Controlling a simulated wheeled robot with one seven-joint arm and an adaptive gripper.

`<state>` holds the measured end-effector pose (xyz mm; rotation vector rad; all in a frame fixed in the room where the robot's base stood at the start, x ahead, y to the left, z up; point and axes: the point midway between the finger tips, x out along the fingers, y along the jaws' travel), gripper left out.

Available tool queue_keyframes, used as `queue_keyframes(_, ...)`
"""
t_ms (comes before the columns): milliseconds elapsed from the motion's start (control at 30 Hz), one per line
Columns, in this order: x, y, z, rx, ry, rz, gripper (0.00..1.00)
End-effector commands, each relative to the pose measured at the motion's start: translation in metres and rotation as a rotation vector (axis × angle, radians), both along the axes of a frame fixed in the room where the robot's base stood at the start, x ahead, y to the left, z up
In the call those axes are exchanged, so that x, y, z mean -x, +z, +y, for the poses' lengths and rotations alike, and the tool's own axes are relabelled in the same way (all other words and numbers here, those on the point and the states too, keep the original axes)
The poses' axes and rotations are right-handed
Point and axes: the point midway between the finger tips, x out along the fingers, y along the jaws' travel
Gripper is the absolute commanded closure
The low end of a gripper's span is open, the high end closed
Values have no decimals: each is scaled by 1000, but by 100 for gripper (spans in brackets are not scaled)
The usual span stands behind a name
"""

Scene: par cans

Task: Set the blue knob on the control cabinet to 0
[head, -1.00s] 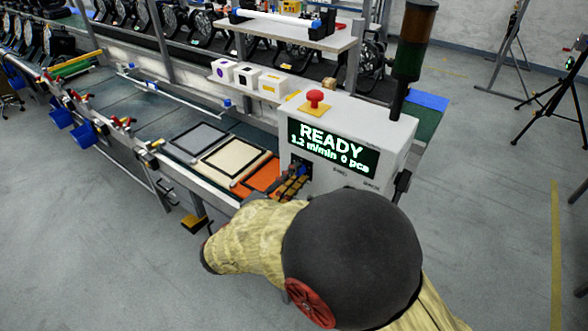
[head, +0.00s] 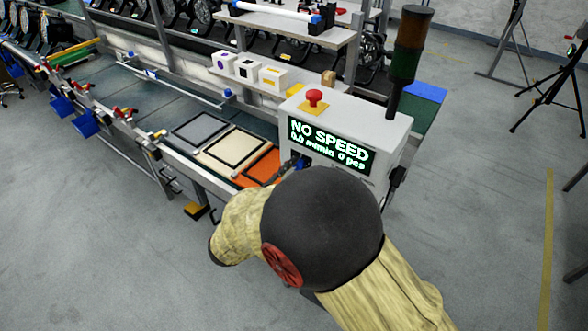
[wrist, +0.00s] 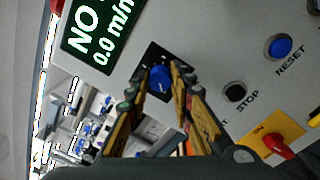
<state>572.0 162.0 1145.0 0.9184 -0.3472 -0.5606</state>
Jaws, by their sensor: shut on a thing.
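The control cabinet (head: 375,125) stands at the right end of the line. Its screen (head: 326,147) reads "NO SPEED", "0.0 m/min" and "0 pcs". The blue knob (wrist: 159,78) sits on a dark plate on the cabinet's front panel, below the screen; a bit of blue shows beside my arm in the head view (head: 301,163). My gripper (wrist: 164,76) is shut on the blue knob, one finger on each side. In the head view my arm hides most of the panel. The knob's scale marks are too small to read.
On the panel are a black STOP button (wrist: 234,92), a blue RESET button (wrist: 279,47) and a red switch on a yellow plate (wrist: 280,145). A red mushroom button (head: 314,97) and a signal tower (head: 409,50) stand on top. Open floor lies to the right.

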Motion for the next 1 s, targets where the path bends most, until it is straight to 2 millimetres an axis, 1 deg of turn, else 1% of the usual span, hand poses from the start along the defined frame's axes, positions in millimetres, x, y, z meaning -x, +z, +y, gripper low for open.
queue_keyframes(267, 0, -2, 0, 0, 1, 3, 100)
queue_keyframes(300, 0, -2, 0, 0, 1, 3, 76)
queue_keyframes(600, 0, -1, 0, 0, 1, 1, 59)
queue_keyframes(867, 0, 0, 0, 0, 0, 0, 59)
queue_keyframes(1000, 6, -1, 5, 0, 2, 0, 59)
